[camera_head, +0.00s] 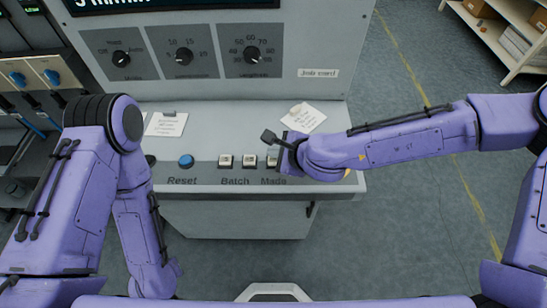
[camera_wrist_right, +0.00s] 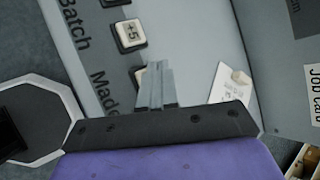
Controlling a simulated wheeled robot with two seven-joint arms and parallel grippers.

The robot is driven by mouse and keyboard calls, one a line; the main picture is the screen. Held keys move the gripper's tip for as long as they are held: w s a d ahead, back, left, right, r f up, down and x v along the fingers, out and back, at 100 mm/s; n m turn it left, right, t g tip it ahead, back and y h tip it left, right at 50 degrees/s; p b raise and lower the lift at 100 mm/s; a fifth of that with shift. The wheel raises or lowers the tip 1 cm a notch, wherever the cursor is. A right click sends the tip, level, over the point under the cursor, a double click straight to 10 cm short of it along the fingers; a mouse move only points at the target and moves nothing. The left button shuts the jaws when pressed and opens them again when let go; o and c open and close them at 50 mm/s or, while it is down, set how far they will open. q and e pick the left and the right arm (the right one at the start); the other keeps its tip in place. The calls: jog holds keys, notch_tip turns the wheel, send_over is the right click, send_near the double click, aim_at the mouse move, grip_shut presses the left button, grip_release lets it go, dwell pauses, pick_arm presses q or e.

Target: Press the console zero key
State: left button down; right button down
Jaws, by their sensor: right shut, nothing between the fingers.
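The grey console (camera_head: 330,172) has a row of pale square keys along its front ledge, above the labels Batch and Made. The left key (camera_head: 226,160) and the middle key (camera_head: 250,160) are clear. The right key (camera_head: 272,160) is partly hidden by my right gripper (camera_head: 283,162). In the right wrist view the middle key (camera_wrist_right: 129,33) reads +5. My right gripper's fingers (camera_wrist_right: 157,68) are shut and empty, overlapping the right key (camera_wrist_right: 138,75), whose marking is hidden. I cannot tell whether they touch it. My left arm hangs at the left; its gripper is not visible.
A blue Reset button (camera_head: 186,161) sits left of the keys. Paper notes (camera_head: 166,124) and (camera_head: 303,117) lie on the ledge. Three dark knobs (camera_head: 184,57) are on the panel behind. Shelving (camera_head: 500,40) stands at the back right; floor (camera_head: 410,220) right of the console is clear.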

jog(key=shift+f+b, duration=0.3)
jog(key=shift+f, duration=0.15)
jog(key=shift+f+b, duration=0.35)
jog(key=shift+f, duration=0.1)
dwell(0.5)
jog(key=shift+r, duration=0.1)
jog(key=shift+r+p, duration=0.8)
jog(key=shift+p, duration=0.1)
notch_tip(320, 180, up, 5)
jog(key=p, duration=0.5)
